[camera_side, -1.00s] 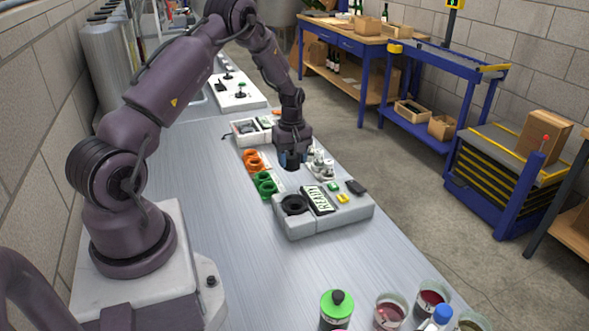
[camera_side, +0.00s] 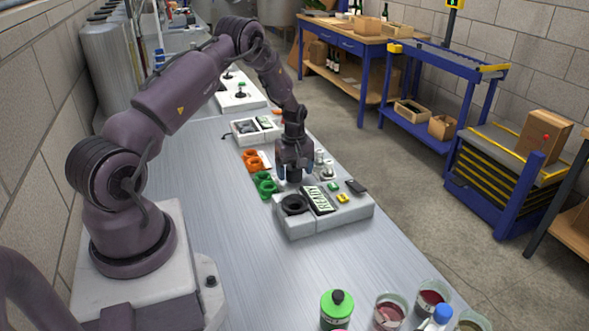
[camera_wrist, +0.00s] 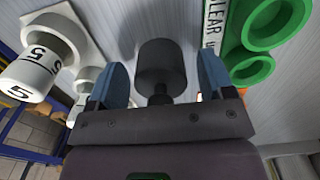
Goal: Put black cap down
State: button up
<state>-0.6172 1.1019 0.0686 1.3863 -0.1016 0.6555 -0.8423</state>
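The black cap, a dark cylinder with a narrower neck (camera_wrist: 161,62), is between my gripper's two blue fingers in the wrist view. A gap shows on each side of it, so the fingers do not appear to touch it. My gripper (camera_wrist: 163,82) is open around it. The cap is mostly hidden there. I cannot tell whether its lower end rests on the bench.
Green rings (camera_side: 265,184) and orange rings (camera_side: 253,161) lie left of my gripper. White numbered pieces (camera_wrist: 35,68) stand close on its other side. A white tray (camera_side: 253,130) is behind. The bench's left part is clear.

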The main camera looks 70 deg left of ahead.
jog(key=shift+r, duration=0.1)
notch_tip(320, 180, up, 12)
jog(key=s+d+r+m+t, duration=0.3)
jog(key=d+r+m, duration=0.5)
jog(key=d+r, duration=0.85)
jog(key=s+d+r+m+t, duration=0.1)
jog(key=s+d+r+m, duration=0.1)
jog(key=s+d+m, duration=0.3)
jog(key=s+d+r+m+t, duration=0.1)
jog(key=s+d+r+m, duration=0.2)
jog(key=s+d+m, duration=0.2)
jog(key=s+d, duration=0.3)
jog(key=s, duration=0.2)
jog(key=shift+s+d+r+t, duration=0.15)
jog(key=shift+s+r+t, duration=0.05)
jog(key=shift+s+t, duration=0.1)
